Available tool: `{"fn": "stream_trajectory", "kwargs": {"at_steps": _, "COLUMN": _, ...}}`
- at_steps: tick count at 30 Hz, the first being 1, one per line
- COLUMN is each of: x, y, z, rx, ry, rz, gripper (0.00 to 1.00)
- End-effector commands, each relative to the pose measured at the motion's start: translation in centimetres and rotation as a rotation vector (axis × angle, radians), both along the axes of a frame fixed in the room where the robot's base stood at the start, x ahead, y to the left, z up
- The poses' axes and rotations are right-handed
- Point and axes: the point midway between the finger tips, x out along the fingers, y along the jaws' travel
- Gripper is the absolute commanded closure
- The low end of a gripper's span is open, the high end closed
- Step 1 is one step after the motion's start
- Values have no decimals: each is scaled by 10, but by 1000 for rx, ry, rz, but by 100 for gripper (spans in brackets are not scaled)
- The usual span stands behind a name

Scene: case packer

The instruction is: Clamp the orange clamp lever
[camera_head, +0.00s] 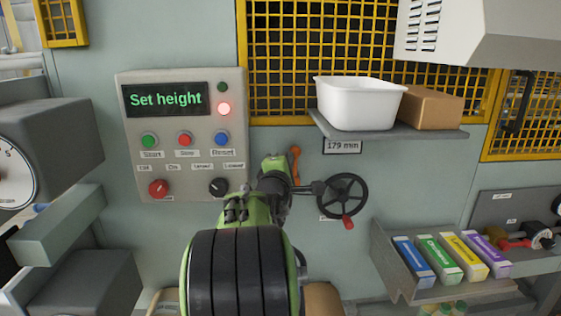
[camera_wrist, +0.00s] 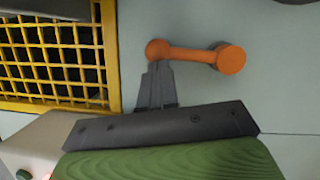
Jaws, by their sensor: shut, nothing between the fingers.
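The orange clamp lever (camera_head: 295,163) sits on the grey-green machine panel, just left of the black handwheel, and is partly hidden behind my arm in the head view. In the wrist view the lever (camera_wrist: 190,54) lies nearly level, with a larger round end at right and a smaller round end at left. My gripper (camera_wrist: 158,72) is shut and empty. Its fingertips are right by the lever's smaller left end; I cannot tell whether they touch it. In the head view my gripper (camera_head: 275,165) is mostly hidden by my arm.
A black handwheel (camera_head: 342,195) with a red knob is close right of the lever. A control box (camera_head: 183,135) reading "Set height" is at left. A shelf (camera_head: 440,133) with a white bin (camera_head: 358,103) is above. A rack of coloured boxes (camera_head: 395,283) is lower right.

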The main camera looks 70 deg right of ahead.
Motion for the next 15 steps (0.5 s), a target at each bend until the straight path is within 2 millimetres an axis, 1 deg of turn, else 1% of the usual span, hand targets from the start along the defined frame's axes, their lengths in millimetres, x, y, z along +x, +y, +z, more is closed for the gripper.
{"fn": "stream_trajectory", "kwargs": {"at_steps": 6, "x": -6, "y": -3, "z": 3, "rx": 36, "ry": -73, "rz": 0, "gripper": 100}}
{"fn": "stream_trajectory", "kwargs": {"at_steps": 15, "x": -8, "y": -4, "z": 2, "rx": 53, "ry": -104, "rz": 1, "gripper": 100}}
